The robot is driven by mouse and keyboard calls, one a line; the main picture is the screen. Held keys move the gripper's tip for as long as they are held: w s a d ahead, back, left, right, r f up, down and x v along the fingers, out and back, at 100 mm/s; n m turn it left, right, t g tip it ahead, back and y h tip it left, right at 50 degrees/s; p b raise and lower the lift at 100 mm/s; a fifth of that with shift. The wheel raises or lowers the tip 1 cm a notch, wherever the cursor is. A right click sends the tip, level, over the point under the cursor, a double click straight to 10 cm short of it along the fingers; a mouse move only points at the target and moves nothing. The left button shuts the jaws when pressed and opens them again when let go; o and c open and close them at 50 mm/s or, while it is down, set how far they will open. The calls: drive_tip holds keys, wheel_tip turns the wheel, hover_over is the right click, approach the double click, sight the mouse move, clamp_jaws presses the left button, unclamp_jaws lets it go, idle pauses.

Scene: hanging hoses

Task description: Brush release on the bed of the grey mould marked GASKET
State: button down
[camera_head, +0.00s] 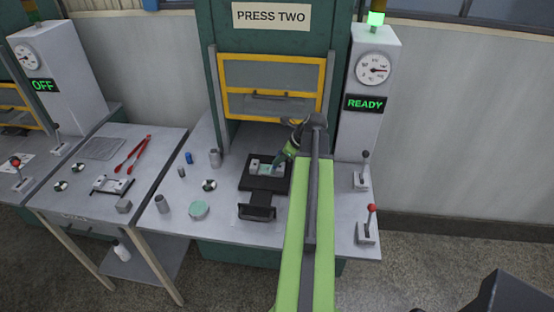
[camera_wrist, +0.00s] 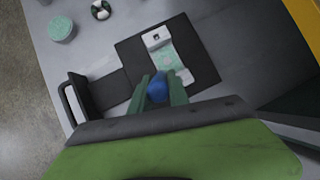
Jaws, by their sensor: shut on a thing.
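The grey mould (camera_head: 254,166) sits on a black plate (camera_head: 247,186) on the bench of the press marked PRESS TWO. In the wrist view the mould (camera_wrist: 186,76) shows a pale green bed with light speckles; no GASKET lettering is legible. My gripper (camera_head: 281,158) is over the right part of the mould, and in the wrist view its green fingers (camera_wrist: 158,88) are shut on a blue thing (camera_wrist: 157,89), seen end-on, perhaps the brush's handle. Its lower end is hidden, so I cannot tell whether it touches the bed.
A pale green round tin (camera_head: 199,210), a grey cylinder (camera_head: 215,158) and a small blue cylinder (camera_head: 188,157) stand left of the plate. Red tongs (camera_head: 133,153) and another mould (camera_head: 112,186) lie on the left table. Levers (camera_head: 366,225) stand at right. The yellow-framed guard (camera_head: 272,115) is behind.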

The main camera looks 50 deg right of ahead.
drive_tip(key=shift+w+a, duration=0.5)
drive_tip(key=shift+w, duration=0.3)
drive_tip(key=shift+w+a, duration=0.1)
drive_tip(key=shift+w, duration=0.05)
drive_tip(key=shift+w+a, duration=0.4)
drive_tip(key=shift+w, duration=0.25)
drive_tip(key=shift+r, duration=0.1)
wheel_tip(320, 180, up, 8)
drive_tip(key=p, duration=0.8)
drive_tip(key=shift+f, duration=0.2)
